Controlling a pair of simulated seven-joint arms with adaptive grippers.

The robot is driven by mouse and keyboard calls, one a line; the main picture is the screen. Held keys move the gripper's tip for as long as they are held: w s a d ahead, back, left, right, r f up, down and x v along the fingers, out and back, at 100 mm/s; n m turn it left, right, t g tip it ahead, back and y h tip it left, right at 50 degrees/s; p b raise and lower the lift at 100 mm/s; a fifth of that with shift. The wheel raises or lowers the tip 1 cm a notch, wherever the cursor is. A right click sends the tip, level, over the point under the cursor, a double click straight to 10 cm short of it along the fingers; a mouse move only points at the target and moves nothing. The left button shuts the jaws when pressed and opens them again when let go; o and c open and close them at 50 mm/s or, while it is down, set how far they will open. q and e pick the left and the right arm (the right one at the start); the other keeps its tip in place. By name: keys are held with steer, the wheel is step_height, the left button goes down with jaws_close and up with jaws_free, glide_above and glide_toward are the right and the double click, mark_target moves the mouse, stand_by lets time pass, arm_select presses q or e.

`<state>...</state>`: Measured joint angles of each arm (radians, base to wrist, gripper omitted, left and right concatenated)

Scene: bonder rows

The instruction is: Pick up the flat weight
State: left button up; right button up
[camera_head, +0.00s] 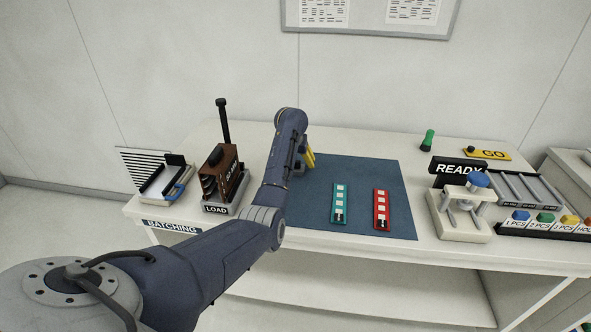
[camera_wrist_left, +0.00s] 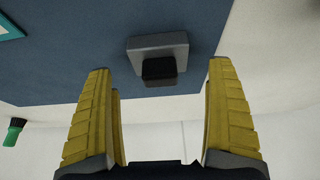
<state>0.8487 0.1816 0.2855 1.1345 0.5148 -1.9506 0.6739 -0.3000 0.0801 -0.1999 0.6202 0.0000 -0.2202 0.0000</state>
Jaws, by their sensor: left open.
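The flat weight is a grey square block (camera_wrist_left: 157,43) with a black knob (camera_wrist_left: 159,70), seen in the left wrist view on the blue mat (camera_head: 355,178). In the head view I cannot make it out; my left arm may cover it. My left gripper (camera_head: 308,158) has yellow fingers and is over the back left part of the mat. In the left wrist view the fingers of this gripper (camera_wrist_left: 160,72) are wide apart, and the weight shows in the gap ahead of them. Nothing is held. My right gripper is not in view.
A teal strip (camera_head: 339,203) and a red strip (camera_head: 381,210) lie on the mat. The LOAD holder (camera_head: 226,208) stands left. A clamp-like fixture (camera_head: 462,221), the READY sign (camera_head: 459,170) and colored buttons (camera_head: 545,218) are right.

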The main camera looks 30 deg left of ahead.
arm_select(q)
steer(key=shift+x, duration=1.9)
steer(key=shift+r, duration=0.1)
steer(key=c, duration=1.7)
